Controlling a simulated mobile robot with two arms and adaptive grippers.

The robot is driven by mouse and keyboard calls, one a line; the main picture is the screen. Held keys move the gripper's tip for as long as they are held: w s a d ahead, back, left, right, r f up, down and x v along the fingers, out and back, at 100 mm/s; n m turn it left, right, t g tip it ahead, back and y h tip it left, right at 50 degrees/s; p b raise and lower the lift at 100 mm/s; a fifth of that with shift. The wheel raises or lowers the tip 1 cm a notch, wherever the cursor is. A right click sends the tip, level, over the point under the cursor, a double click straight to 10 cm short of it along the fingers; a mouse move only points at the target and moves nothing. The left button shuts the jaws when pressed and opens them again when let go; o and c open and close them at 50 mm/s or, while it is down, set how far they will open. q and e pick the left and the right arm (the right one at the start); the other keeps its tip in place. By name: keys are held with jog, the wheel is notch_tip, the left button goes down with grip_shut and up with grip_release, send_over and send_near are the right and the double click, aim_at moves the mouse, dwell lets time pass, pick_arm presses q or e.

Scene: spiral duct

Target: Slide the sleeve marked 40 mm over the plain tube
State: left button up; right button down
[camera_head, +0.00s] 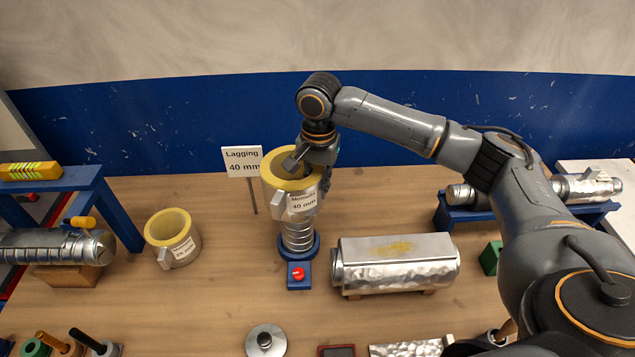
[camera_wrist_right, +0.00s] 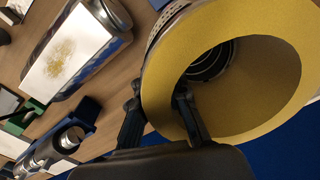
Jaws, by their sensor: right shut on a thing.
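The sleeve marked 40 mm (camera_head: 302,204), silver outside with a thick yellow lining, is upright above a blue round base. The ribbed metal tube (camera_head: 298,236) shows below it, standing on that base. My right gripper (camera_head: 296,166) is shut on the sleeve's top wall, from above. In the right wrist view, one finger of the gripper (camera_wrist_right: 158,98) is inside the bore and one outside the yellow ring (camera_wrist_right: 232,92). Dark rings show deep in the bore; how far the sleeve is around the tube is hidden. My left gripper is not in view.
A shorter yellow-lined sleeve (camera_head: 172,240) stands at the left. A sign reading "Lagging 40 mm" (camera_head: 242,163) stands behind left. A red button on a blue box (camera_head: 299,274) is in front of the base. A lagged duct piece (camera_head: 396,264) lies to the right.

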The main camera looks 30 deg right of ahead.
jog(key=shift+f, duration=1)
jog(key=c, duration=1.3)
grip_release()
jog(key=shift+o, duration=0.2)
notch_tip(320, 180, up, 12)
jog(key=shift+s+f, duration=0.1)
